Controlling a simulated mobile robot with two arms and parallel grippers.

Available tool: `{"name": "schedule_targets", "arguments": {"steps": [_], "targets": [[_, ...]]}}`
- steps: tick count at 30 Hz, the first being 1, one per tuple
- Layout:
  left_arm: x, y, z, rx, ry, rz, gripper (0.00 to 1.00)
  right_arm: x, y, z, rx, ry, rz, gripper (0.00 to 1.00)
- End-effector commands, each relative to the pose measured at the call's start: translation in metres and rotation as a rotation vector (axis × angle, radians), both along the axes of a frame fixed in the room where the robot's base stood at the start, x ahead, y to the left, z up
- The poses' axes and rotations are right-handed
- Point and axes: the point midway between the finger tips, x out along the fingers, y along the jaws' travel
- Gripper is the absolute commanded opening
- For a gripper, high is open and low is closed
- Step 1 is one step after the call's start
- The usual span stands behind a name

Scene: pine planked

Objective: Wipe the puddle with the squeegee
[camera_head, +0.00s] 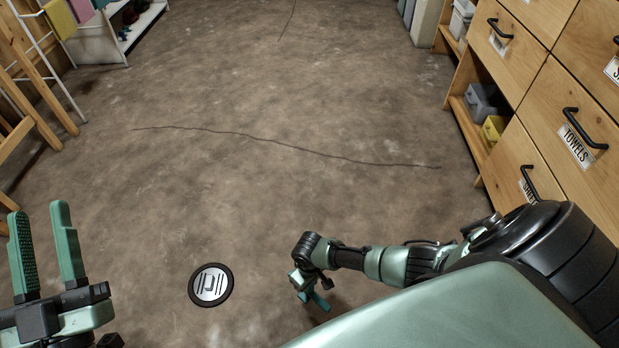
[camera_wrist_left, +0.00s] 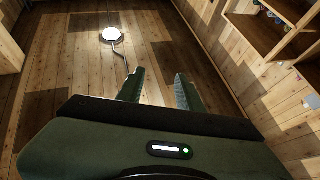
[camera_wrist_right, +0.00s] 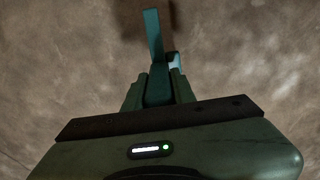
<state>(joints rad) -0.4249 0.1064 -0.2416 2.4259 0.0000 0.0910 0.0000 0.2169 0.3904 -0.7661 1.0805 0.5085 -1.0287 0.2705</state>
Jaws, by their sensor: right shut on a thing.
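My right gripper (camera_head: 309,287) is low over the floor, right of the round drain. In the right wrist view, my right gripper (camera_wrist_right: 156,82) is shut on a teal tool, which I take to be the squeegee (camera_wrist_right: 154,38). Its flat bar points away from the fingers over the floor, seen nearly edge-on. In the head view only a small teal part of it shows below the gripper. My left gripper (camera_head: 40,212) is open and empty at the left edge, and its parted fingers show in the left wrist view (camera_wrist_left: 160,88). I cannot make out a puddle in any view.
A round drain cover (camera_head: 211,285) lies in the concrete floor (camera_head: 220,80), which has dark cracks. Wooden drawers (camera_head: 535,80) line the right side. A wooden ladder (camera_head: 30,90) and a white shelf (camera_head: 115,30) stand at the left. The middle floor is clear.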

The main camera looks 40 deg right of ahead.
Motion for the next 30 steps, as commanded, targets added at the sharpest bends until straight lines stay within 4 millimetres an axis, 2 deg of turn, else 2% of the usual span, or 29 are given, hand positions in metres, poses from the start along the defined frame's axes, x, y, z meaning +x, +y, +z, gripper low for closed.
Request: {"name": "schedule_targets", "arguments": {"steps": [15,30], "targets": [[0.017,0.002,-0.043,0.068,0.243,0.015,0.36,-0.001,-0.002,0.010,0.000,0.000,-0.001,0.00],[0.021,0.007,-0.087,0.127,0.470,0.028,0.36,-0.002,-0.003,0.019,0.000,0.000,-0.001,0.00]]}}
